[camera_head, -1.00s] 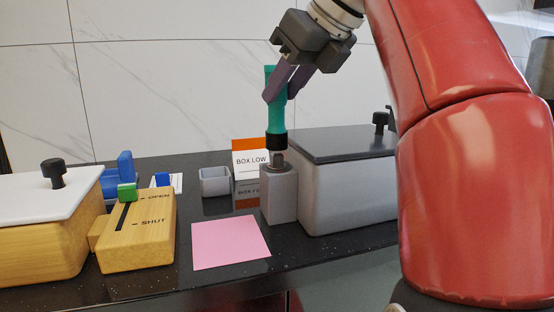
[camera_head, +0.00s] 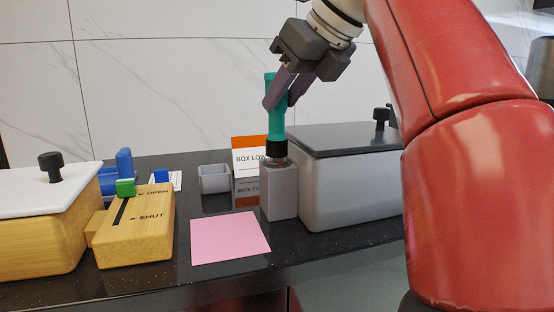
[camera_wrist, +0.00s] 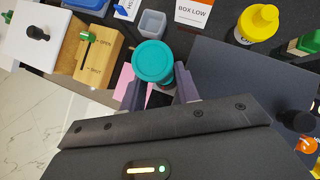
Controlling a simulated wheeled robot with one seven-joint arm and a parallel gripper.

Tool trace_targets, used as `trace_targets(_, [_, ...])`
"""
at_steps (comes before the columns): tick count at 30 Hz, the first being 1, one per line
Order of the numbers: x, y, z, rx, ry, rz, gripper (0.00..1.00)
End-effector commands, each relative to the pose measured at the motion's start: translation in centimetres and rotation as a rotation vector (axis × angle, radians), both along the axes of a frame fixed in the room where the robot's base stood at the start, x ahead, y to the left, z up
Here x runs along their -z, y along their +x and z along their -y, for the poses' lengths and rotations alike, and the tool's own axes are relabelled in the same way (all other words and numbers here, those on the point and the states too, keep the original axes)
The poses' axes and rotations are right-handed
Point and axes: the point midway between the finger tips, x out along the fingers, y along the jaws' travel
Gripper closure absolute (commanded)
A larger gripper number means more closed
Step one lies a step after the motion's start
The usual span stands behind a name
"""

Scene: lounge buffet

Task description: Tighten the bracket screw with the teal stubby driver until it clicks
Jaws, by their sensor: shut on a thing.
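My gripper (camera_head: 281,97) is shut on the upper part of the teal stubby driver (camera_head: 276,124), which stands about upright. In the wrist view the driver's round teal top (camera_wrist: 153,61) shows between the fingers. Its black lower collar (camera_head: 277,148) is right above the grey bracket block (camera_head: 280,193). The block stands against the left end of a grey box. The bracket screw is hidden under the collar, so I cannot see how the tip sits on it.
The grey box (camera_head: 350,188) has a dark lid with a black knob. A pink sheet (camera_head: 230,238) lies in front. Left are a wooden OPEN/SHUT slider block (camera_head: 140,235) and a white-lidded wooden box (camera_head: 38,235). A grey cup (camera_head: 214,179) and a BOX LOW card (camera_head: 247,158) stand behind.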

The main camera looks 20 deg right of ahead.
Motion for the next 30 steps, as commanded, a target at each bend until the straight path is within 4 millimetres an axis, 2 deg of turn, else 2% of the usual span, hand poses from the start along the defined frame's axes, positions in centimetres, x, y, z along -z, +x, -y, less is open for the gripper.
trace_targets(27, [1.1, 0.0, 0.0, 0.0, 0.001, 0.001, 0.99])
trace_targets(28, [1.1, 0.0, 0.0, 0.0, 0.001, 0.001, 0.65])
trace_targets(30, [1.0, 0.0, 0.0, 0.0, 0.001, 0.001, 0.55])
